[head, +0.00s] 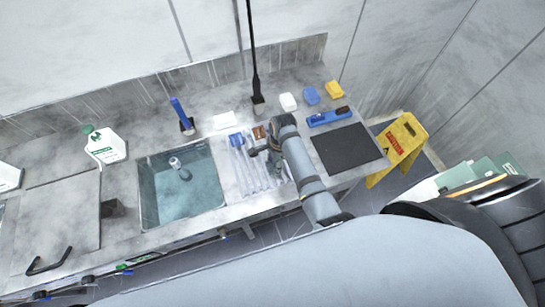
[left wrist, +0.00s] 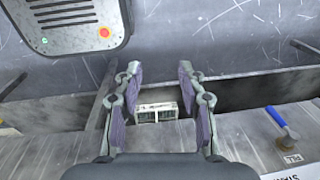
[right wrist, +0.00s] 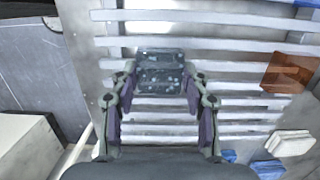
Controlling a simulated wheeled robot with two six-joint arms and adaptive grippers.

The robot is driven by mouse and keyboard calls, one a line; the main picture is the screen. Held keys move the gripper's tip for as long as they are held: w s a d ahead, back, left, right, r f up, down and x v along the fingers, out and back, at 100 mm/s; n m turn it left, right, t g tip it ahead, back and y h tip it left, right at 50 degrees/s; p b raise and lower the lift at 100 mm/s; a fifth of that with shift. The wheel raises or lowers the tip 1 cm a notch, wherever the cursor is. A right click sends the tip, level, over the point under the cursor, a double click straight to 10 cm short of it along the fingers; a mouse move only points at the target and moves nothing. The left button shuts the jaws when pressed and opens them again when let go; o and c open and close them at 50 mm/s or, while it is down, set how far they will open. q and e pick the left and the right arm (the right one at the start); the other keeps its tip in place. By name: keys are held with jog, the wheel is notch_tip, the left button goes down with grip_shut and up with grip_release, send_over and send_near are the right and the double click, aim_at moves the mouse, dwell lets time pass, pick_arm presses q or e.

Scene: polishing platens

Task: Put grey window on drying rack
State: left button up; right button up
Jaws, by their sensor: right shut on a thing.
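The grey window (right wrist: 160,78), a small dark speckled block, is between the fingertips of my right gripper (right wrist: 160,92), which is shut on it. Behind it are the pale slats of the drying rack (right wrist: 200,28); I cannot tell whether the window touches them. In the head view my right gripper (head: 262,150) is over the right part of the rack (head: 242,180), and the window is not clear there. A brown window (right wrist: 288,72) lies on the rack. My left gripper (left wrist: 160,85) is open and out of the head view; a small white box (left wrist: 156,113) shows beyond its fingers.
A sink (head: 180,200) with water lies left of the rack. White, blue and yellow blocks (head: 311,96) stand behind. A thin black post (head: 255,75) rises behind the rack. A yellow sign (head: 402,142) stands far right.

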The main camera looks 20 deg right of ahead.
jog(key=shift+w+f, duration=0.1)
jog(key=shift+w, duration=0.05)
jog(key=o, duration=0.9)
jog(key=shift+a, duration=0.1)
jog(key=shift+o, duration=1.3)
jog(key=shift+s+a+r, duration=0.15)
jog(key=shift+s+r, duration=0.05)
jog(key=shift+s, duration=0.2)
jog(key=shift+o, duration=0.8)
jog(key=shift+w+r, duration=0.1)
jog(key=shift+r, duration=0.05)
jog(key=r, duration=0.3)
jog(key=r+b, duration=0.1)
jog(key=r, duration=0.1)
jog(key=shift+d, duration=0.35)
pick_arm(q)
jog(key=shift+w+d+f+t+b, duration=0.15)
jog(key=shift+w+f+b, duration=0.15)
jog(key=shift+w+f, duration=0.25)
jog(key=shift+w+d+f+t+b, duration=0.15)
jog(key=shift+w+f+b, duration=0.15)
jog(key=shift+w+f, duration=0.2)
pick_arm(e)
notch_tip(320, 180, up, 7)
jog(key=shift+d, duration=0.4)
pick_arm(q)
jog(key=shift+s, duration=0.1)
pick_arm(e)
jog(key=shift+f, duration=0.2)
